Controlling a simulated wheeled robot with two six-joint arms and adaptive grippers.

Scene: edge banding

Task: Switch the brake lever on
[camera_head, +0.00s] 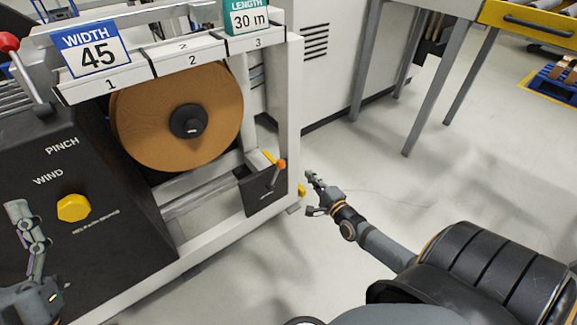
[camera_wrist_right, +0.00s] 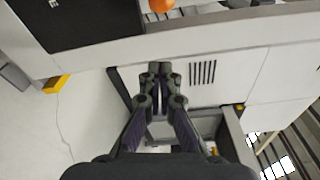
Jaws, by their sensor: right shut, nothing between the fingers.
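The brake lever (camera_head: 279,168) has an orange knob and stands on a dark panel (camera_head: 264,194) at the machine's lower right corner. Its orange knob also shows at the top edge of the right wrist view (camera_wrist_right: 162,5), cut off. My right gripper (camera_head: 313,180) is just right of the lever and the white frame post, apart from them in the head view. In the right wrist view its fingertips (camera_wrist_right: 159,68) are together with nothing between them. My left gripper (camera_head: 18,212) is at the far left, in front of the black control panel; its jaw opening is unclear.
A brown roll (camera_head: 178,115) hangs in the white machine frame (camera_head: 292,120). A red-knobbed lever (camera_head: 10,43) and a yellow knob (camera_head: 73,208) are at the left. A grey-legged table (camera_head: 430,90) stands at the back right. The floor right of the machine is mostly clear.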

